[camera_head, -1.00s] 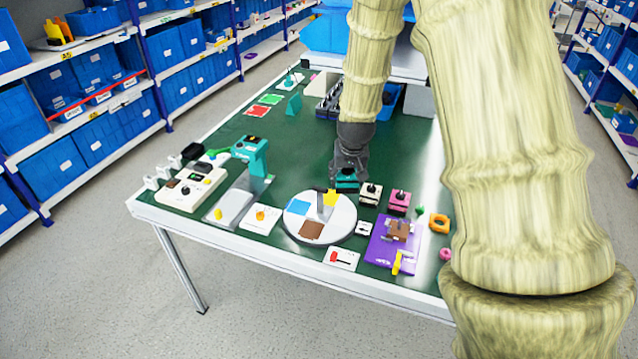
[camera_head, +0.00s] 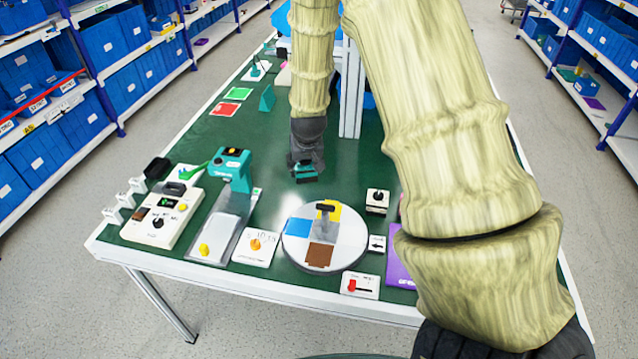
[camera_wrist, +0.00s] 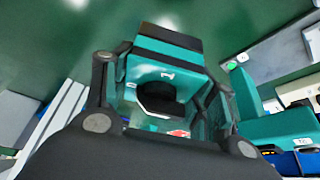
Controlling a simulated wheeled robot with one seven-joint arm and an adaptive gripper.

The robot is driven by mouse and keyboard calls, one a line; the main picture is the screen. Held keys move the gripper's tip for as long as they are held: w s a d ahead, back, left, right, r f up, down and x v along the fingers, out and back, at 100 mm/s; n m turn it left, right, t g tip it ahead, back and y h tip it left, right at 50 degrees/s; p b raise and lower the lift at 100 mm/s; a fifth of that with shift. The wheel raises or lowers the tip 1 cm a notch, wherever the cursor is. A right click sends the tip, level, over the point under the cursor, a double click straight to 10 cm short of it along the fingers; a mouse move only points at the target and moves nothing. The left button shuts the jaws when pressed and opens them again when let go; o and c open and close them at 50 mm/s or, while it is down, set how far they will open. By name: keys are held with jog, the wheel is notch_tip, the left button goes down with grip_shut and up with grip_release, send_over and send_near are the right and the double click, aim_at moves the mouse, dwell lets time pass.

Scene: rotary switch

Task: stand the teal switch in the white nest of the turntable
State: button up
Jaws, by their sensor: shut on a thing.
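The teal switch (camera_head: 306,173), a teal block with a black knob, is held by my gripper (camera_head: 306,160) above the green table, behind the turntable. In the wrist view the teal switch (camera_wrist: 168,52) sits between my gripper's two fingers, its black knob toward the camera. The round turntable (camera_head: 292,254) stands near the front of the table. The white nest cannot be told clearly from the turntable's pale surface. My gripper is apart from the turntable.
A white switch with a black knob (camera_head: 377,199) stands right of the turntable. A teal press-like stand (camera_head: 232,168) and a control box (camera_head: 160,222) are at left. A card with a red lever (camera_head: 360,285) lies in front. Green table is clear behind the turntable.

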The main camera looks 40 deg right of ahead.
aim_at(305, 177)
jog(key=x, duration=0.2)
jog(key=p+x, duration=0.1)
jog(key=x, duration=0.1)
jog(key=shift+s+a+f, duration=0.25)
jog(key=shift+a+f, duration=0.05)
jog(key=shift+a, duration=0.1)
jog(key=shift+s+d+f, duration=0.1)
jog(key=shift+f, duration=0.2)
jog(key=shift+s+f, duration=0.15)
jog(key=shift+s, duration=0.05)
jog(key=shift+w+f+p, duration=0.1)
jog(key=shift+f+p, duration=0.45)
jog(key=shift+f, duration=1.55)
jog(key=shift+f, duration=0.1)
jog(key=o, duration=1.1)
